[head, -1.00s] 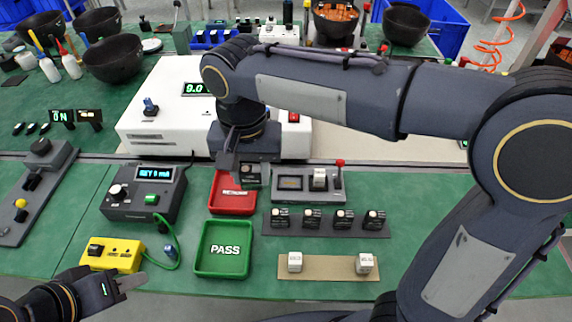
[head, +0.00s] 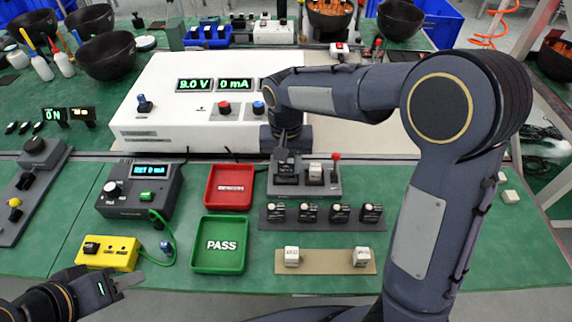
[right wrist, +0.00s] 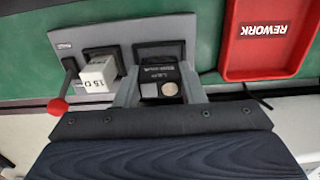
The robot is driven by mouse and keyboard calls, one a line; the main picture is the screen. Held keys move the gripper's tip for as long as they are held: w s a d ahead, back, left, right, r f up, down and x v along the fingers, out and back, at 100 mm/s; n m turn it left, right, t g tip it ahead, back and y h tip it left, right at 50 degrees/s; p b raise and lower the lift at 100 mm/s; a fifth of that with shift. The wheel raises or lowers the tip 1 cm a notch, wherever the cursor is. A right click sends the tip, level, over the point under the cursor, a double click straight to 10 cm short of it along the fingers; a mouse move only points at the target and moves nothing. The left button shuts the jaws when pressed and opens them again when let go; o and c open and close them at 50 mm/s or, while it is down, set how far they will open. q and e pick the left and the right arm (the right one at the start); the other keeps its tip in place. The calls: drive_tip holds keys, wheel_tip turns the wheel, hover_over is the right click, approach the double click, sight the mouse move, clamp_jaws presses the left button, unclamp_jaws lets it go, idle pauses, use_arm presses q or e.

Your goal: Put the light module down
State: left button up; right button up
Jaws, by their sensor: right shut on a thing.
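My right gripper (head: 286,158) is shut on a dark light module (right wrist: 162,84) with a pale round disc and a printed label. It holds the module at the left socket of the grey test fixture (head: 327,188); in the right wrist view a finger stands on either side of it. I cannot tell whether the module is fully seated. A white 15 Ω block (right wrist: 98,74) sits in the fixture's other socket, beside the red-knobbed lever (head: 336,157). My left gripper (head: 122,287) is at the lower left, away from the fixture; its finger gap is unclear.
The red REWORK tray (head: 229,203) and green PASS tray (head: 219,268) look empty. A dark strip (head: 324,223) with several modules lies before the fixture. A tan mat (head: 326,267) bears two white blocks. A white power supply (head: 160,88) stands behind; a yellow box (head: 122,262) is front left.

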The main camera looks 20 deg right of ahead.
drive_tip(key=shift+f, duration=0.35)
drive_tip(key=shift+f, duration=0.15)
drive_tip(key=o, duration=1)
